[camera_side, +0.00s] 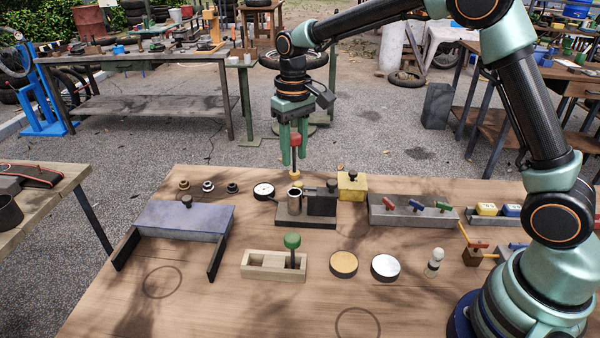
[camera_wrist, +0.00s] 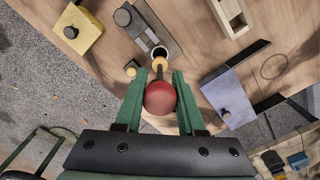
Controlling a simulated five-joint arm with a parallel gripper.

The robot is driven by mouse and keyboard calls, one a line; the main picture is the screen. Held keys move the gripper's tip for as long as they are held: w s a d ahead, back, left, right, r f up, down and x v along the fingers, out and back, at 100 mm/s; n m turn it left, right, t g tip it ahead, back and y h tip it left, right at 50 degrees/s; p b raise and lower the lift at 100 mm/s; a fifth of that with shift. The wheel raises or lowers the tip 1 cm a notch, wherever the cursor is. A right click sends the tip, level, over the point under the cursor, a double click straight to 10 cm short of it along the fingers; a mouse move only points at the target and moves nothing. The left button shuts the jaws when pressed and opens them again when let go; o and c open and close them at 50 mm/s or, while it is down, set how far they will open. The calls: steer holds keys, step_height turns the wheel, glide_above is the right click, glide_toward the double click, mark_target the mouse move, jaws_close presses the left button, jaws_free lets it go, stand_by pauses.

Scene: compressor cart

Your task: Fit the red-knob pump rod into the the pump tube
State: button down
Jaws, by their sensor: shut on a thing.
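My gripper (camera_side: 294,158) is shut on the red-knob pump rod, whose red knob (camera_side: 295,140) sits between the green fingers. The rod hangs about upright, with a yellow piston (camera_side: 296,176) at its lower end. The pump tube (camera_side: 294,199) is a short grey cylinder standing on a dark base, just below the piston. In the wrist view the red knob (camera_wrist: 160,97) fills the space between the fingers (camera_wrist: 159,74). The yellow piston (camera_wrist: 158,63) overlaps the near side of the tube's mouth (camera_wrist: 160,51). Whether they touch is unclear.
A dark block (camera_side: 321,203) stands beside the tube on the same base. A yellow box (camera_side: 352,187) is behind right. A green-knob rod (camera_side: 292,241) stands in a wooden tray (camera_side: 259,271) in front. A blue-grey lidded box (camera_side: 184,222) is left.

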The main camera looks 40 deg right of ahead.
mark_target(294, 172)
steer(key=shift+f, duration=1.5)
steer(key=shift+f, duration=2.35)
steer(key=shift+r, duration=0.1)
steer(key=shift+r, duration=1.9)
steer(key=shift+f, duration=1.5)
stand_by(0.7)
